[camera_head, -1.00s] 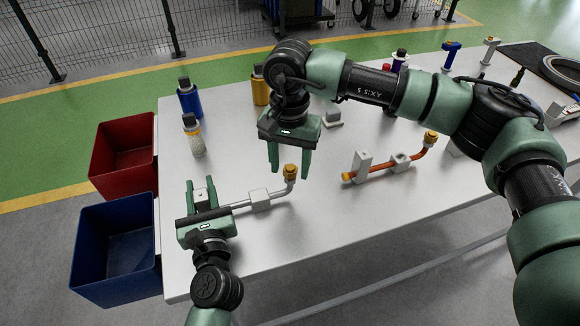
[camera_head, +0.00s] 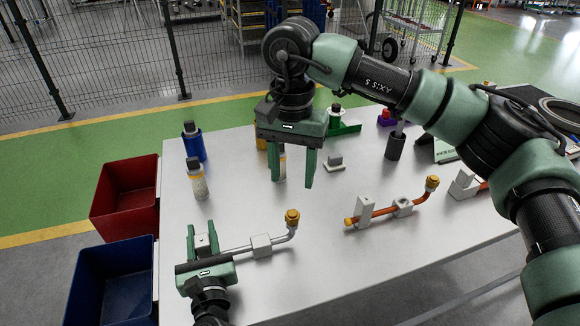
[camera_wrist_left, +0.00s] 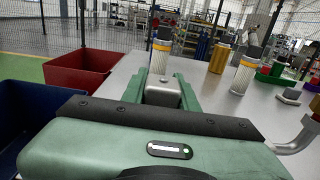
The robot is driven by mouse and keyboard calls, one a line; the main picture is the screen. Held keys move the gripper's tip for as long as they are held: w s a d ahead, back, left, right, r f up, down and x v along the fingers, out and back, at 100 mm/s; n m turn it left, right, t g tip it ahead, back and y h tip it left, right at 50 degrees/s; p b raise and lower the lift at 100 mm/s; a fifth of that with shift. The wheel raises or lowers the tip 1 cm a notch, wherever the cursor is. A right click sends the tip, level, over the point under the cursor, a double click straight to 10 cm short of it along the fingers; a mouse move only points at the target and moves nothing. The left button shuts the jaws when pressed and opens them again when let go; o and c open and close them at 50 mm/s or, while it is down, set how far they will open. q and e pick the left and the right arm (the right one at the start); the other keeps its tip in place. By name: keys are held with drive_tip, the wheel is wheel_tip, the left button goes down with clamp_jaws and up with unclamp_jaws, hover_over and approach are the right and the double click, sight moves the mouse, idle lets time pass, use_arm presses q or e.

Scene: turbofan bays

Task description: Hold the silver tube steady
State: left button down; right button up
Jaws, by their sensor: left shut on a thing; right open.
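The silver tube (camera_head: 240,249) lies low over the table at the front left, passing through a white block (camera_head: 261,245) and bending up at its right end to a brass fitting (camera_head: 292,217). Its bent end also shows at the right edge of the left wrist view (camera_wrist_left: 297,140). My left gripper (camera_head: 202,243) is shut at the tube's left end, around a grey block (camera_wrist_left: 163,91) there. The jaws hide part of that end. My right gripper (camera_head: 293,177) is open and empty, pointing down above the table, behind the brass fitting.
A red bin (camera_head: 125,196) and a blue bin (camera_head: 112,283) stand off the table's left edge. Bottles (camera_head: 198,182) stand at the back left. A copper-coloured tube (camera_head: 384,212) lies in white blocks to the right. The table middle between the tubes is clear.

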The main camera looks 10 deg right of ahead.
use_arm(q)
drive_tip(key=c, duration=1)
unclamp_jaws()
